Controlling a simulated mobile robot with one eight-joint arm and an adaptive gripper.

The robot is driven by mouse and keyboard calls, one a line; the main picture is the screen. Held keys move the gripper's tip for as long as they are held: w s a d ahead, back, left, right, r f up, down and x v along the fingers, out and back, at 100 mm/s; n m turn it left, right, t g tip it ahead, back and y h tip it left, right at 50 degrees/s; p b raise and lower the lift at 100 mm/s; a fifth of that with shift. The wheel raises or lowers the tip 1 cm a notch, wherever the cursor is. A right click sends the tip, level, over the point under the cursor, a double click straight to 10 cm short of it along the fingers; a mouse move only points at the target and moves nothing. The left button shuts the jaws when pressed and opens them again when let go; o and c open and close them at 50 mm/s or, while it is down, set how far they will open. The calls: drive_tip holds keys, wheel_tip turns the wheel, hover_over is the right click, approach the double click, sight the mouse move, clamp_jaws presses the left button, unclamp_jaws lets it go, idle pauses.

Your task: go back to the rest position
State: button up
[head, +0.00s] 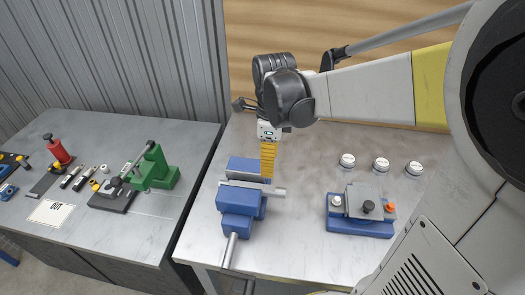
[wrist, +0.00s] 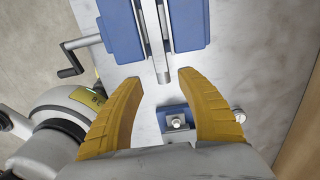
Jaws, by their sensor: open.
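My gripper (head: 268,174) points down over the right-hand bench, above or just behind the blue vise (head: 238,205). In the wrist view its two yellow fingers (wrist: 160,78) are spread apart with nothing held between them. The vise also shows in the wrist view (wrist: 122,30), with a grey metal bar (wrist: 161,65) running between its jaws. The bar's end lies between the fingertips in the picture, and no finger is seen touching it. The exact height of the fingers above the vise is hard to tell.
A blue fixture (head: 360,228) with an orange knob stands to the right, in front of several white round pieces (head: 381,165). On the left bench (head: 100,132) are a green press (head: 155,168), a red-topped tool (head: 58,150) and a lettered card (head: 50,212). A corrugated wall (head: 115,60) stands behind.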

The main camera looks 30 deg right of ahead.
drive_tip(key=s+a+f+n+t+b, duration=0.1)
drive_tip(key=s+a+n+t+b, duration=0.2)
drive_tip(key=n, duration=0.9)
drive_tip(key=s+a+n+t+b, duration=0.3)
drive_tip(key=s+n+t, duration=0.1)
drive_tip(key=n, duration=0.9)
drive_tip(key=shift+s+f+b, duration=0.3)
drive_tip(key=shift+s+f, duration=0.1)
drive_tip(key=shift+s, duration=0.2)
drive_tip(key=shift+a, duration=0.1)
